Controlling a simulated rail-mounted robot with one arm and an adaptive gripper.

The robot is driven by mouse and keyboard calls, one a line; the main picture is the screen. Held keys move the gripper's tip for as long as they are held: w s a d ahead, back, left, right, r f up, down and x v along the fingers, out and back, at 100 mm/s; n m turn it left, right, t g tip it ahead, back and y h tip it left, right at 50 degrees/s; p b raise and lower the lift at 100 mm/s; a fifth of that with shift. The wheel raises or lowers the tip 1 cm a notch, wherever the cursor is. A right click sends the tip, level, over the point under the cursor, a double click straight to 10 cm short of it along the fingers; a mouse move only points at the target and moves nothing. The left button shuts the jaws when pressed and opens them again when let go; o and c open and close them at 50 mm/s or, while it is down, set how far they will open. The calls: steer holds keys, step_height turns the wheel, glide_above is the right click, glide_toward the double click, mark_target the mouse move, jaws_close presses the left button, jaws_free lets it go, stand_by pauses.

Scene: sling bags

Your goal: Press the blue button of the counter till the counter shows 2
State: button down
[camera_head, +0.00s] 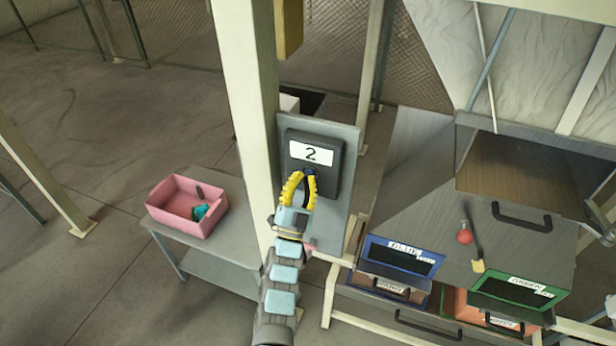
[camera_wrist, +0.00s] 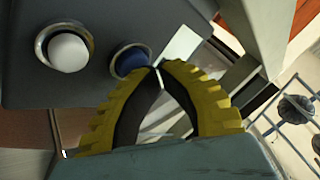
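The counter (camera_head: 322,172) is a dark grey box on a grey panel fixed by a pale post. Its white display (camera_head: 311,154) reads 2. In the wrist view the blue button (camera_wrist: 130,61) sits in a metal ring on the counter face, with a white button (camera_wrist: 68,52) to its left. My gripper (camera_head: 311,172) has yellow ridged fingers, with the tips together at the lower part of the counter. In the wrist view the fingertips (camera_wrist: 160,66) meet at the right edge of the blue button; I cannot tell whether they touch it. Nothing is held between them.
A pink bin (camera_head: 165,207) with a teal item stands on a grey side table (camera_head: 222,247) at left. At right is a cabinet (camera_head: 412,150) with labelled drawers, a red round object (camera_head: 464,237) on it. The pale post (camera_head: 251,100) stands close beside my arm.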

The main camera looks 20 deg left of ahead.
stand_by(0.5)
steer(key=shift+s, duration=0.85)
steer(key=s, duration=0.5)
steer(key=shift+a, duration=0.1)
